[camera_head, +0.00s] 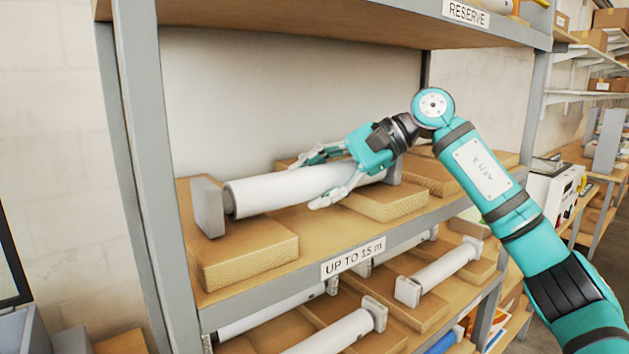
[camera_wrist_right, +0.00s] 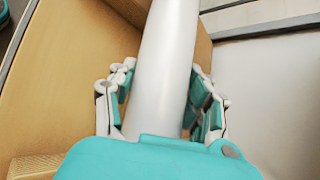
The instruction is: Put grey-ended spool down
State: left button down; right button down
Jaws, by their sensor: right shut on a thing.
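The grey-ended spool (camera_head: 270,190) is a white roll with square grey end plates. In the head view it lies lengthwise over the shelf marked "UP TO 15 m" (camera_head: 352,257), with its left grey end (camera_head: 208,206) at the cardboard block (camera_head: 245,250). I cannot tell whether the spool rests on the blocks or hangs just above them. My right gripper (camera_head: 318,178) is shut around the spool's middle. In the right wrist view the white roll (camera_wrist_right: 165,70) runs between the two fingers (camera_wrist_right: 160,105). My left gripper is not in view.
A second cardboard block (camera_head: 385,200) lies under the spool's right part. The lower shelf holds several similar spools (camera_head: 445,268). The upper shelf, marked "RESERVE" (camera_head: 466,13), hangs above my gripper. Grey shelf posts (camera_head: 150,150) stand at the left and right.

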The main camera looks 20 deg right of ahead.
jog(key=c, duration=0.9)
grip_release()
jog(key=shift+a, duration=0.1)
jog(key=o, duration=0.4)
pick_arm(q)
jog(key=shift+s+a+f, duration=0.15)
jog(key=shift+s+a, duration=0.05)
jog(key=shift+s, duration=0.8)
pick_arm(e)
jog(key=shift+d+r, duration=0.15)
jog(key=shift+d, duration=0.05)
pick_arm(q)
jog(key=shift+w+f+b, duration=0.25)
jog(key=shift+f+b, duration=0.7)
jog(key=shift+b, duration=0.05)
pick_arm(e)
jog(key=v, duration=1.1)
jog(key=shift+s+d+r, duration=0.1)
jog(key=shift+s+d, duration=0.05)
jog(key=shift+d, duration=0.1)
